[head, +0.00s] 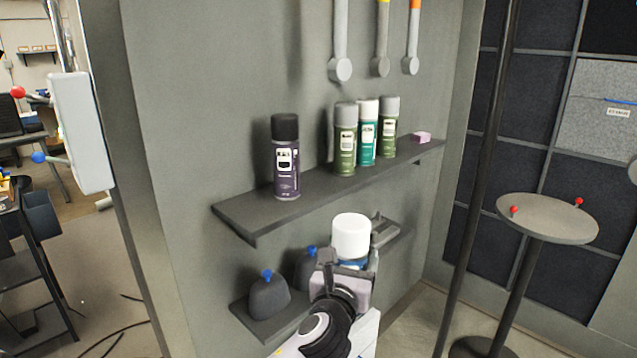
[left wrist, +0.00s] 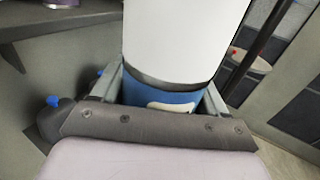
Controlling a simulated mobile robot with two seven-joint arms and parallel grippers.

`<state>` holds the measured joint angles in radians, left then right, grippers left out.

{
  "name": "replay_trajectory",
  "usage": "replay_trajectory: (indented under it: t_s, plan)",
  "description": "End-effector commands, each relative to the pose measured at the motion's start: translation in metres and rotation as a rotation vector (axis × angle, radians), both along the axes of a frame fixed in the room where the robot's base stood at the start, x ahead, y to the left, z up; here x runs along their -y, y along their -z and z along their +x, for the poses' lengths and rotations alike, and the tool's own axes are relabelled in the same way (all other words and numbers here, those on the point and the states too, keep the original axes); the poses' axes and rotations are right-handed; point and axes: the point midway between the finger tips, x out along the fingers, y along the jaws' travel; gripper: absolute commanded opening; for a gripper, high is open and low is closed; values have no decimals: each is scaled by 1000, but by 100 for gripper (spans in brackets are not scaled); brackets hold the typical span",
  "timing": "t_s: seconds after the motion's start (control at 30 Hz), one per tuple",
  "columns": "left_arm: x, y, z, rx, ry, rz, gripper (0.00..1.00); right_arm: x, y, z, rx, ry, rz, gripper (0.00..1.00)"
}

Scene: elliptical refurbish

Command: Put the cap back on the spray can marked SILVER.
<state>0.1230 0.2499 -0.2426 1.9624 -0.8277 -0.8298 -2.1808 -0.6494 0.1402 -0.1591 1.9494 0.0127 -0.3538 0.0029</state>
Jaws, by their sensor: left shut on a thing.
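My left gripper (head: 345,268) is shut around a blue can with a large white top (head: 351,236), in front of the lower shelf. In the left wrist view the white top (left wrist: 178,40) rises above a dark band and the blue body (left wrist: 165,102) sits between the fingers. The can's lower part is hidden by the gripper. On the upper shelf stand a dark purple can with a black cap (head: 286,158), two green cans with grey caps (head: 345,140) (head: 389,127) and a teal can with a white cap (head: 367,132). I cannot read SILVER on any label. My right gripper is not in view.
The upper shelf (head: 240,212) has free room between the purple can and the green ones. A pink block (head: 421,138) lies at its right end. Dark bags with blue tops (head: 268,296) sit on the lower shelf. A pole (head: 483,160) and a round table (head: 548,219) stand right.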

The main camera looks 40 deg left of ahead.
Motion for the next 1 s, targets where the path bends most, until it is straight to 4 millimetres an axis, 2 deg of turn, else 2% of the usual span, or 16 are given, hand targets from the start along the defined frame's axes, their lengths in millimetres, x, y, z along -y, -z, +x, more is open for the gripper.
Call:
replay_trajectory:
  t_s: [0.03, 0.1, 0.3, 0.5, 0.6, 0.8, 1.0]
  plan:
    - [-12, -17, 15, 11, -52, -5, 19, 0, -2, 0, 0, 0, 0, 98]
    - [-28, -32, 30, 9, -121, -5, 19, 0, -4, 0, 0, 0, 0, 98]
    - [-68, -82, 68, 6, -306, -2, 19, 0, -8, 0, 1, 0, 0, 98]
    - [-97, -130, 92, 4, -450, -2, 19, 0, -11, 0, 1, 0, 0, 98]
    - [-104, -147, 99, 3, -493, 1, 19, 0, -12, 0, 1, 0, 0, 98]
    - [-111, -164, 104, 2, -533, 2, 19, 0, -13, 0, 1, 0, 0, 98]
    - [-111, -165, 104, 1, -536, 3, 19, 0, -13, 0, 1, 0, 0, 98]
